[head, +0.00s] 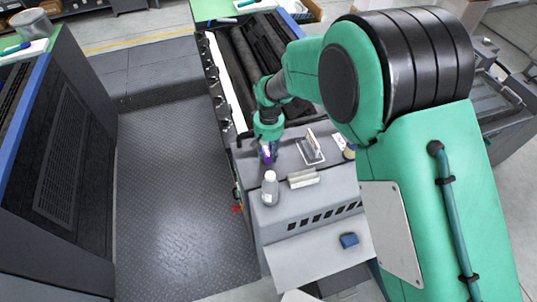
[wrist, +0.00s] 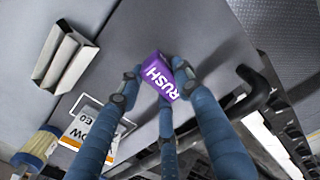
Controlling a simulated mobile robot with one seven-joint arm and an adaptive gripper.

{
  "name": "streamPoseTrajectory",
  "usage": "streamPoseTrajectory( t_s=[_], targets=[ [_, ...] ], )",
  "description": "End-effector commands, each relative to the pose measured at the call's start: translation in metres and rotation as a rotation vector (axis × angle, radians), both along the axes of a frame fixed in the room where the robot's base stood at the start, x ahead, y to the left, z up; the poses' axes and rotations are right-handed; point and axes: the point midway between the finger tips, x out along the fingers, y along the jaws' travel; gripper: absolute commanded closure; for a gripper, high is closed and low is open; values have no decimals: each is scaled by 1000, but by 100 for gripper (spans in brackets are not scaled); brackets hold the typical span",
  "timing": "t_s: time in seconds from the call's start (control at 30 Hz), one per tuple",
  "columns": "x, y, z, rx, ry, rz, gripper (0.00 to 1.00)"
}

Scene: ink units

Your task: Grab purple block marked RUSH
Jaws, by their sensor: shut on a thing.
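The purple block (wrist: 157,73) has white letters reading RUSH on one face. It sits between the blue fingers of my gripper (wrist: 160,86) in the wrist view, with fingers against it on both sides. My gripper is shut on it. In the head view my gripper (head: 268,135) is over the grey machine top, and a small purple part of the block (head: 267,154) shows below the fingers. Most of the block is hidden there. I cannot tell whether it touches the surface.
A metal channel piece (head: 303,178) and a sign holder with a card (head: 311,148) are to the right. A blue object (head: 349,240) lies lower on the front ledge. A yellow-banded cylinder (wrist: 38,147) stands beside the sign.

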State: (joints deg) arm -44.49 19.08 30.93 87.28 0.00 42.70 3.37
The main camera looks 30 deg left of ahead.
Motion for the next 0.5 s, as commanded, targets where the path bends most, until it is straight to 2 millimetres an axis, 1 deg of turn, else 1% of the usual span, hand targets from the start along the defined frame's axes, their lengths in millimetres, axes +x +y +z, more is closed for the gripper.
streamPoseTrajectory(
  t_s=[0.03,0.3,0.5],
  targets=[
    [1,1,8,2,-2,0,92],
    [1,1,50,2,-2,0,92],
    [0,0,73,1,-1,0,92]
  ],
)
